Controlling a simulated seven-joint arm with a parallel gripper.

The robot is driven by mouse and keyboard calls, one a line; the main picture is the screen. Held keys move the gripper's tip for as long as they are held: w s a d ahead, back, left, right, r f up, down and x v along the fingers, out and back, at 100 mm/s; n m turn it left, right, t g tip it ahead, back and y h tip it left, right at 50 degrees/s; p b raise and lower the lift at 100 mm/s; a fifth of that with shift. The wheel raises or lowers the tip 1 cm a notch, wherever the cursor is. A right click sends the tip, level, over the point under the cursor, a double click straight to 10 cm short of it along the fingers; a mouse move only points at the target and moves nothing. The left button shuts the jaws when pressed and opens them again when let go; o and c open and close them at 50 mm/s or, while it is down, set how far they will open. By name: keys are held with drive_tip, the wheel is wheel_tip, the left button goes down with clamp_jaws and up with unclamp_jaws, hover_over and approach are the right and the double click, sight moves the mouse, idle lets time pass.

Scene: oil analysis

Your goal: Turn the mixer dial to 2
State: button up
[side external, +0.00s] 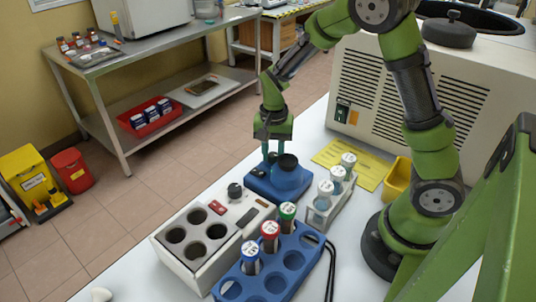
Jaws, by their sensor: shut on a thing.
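The mixer (292,180) is a small blue device with a black round cup on top. It stands on the white table near the middle of the side view. My gripper (270,158) points down at the mixer's left part, beside the black cup. Its fingers are shut on the mixer's dial, which is largely hidden between them. The dial's markings and present setting are too small to read.
A white block with dark round wells (207,262) and a black knob stands in front. A blue rack (290,290) holds capped tubes; a white rack (316,224) with vials is right of the mixer. A yellow sheet (373,177) and a large beige machine (375,100) lie behind.

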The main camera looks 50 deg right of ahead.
sight(273, 154)
idle(0.3)
drive_tip(key=o, duration=1.1)
drive_tip(key=shift+c, duration=0.2)
drive_tip(key=shift+r, duration=0.15)
wheel_tip(273, 154, up, 17)
drive_tip(key=shift+f, duration=0.2)
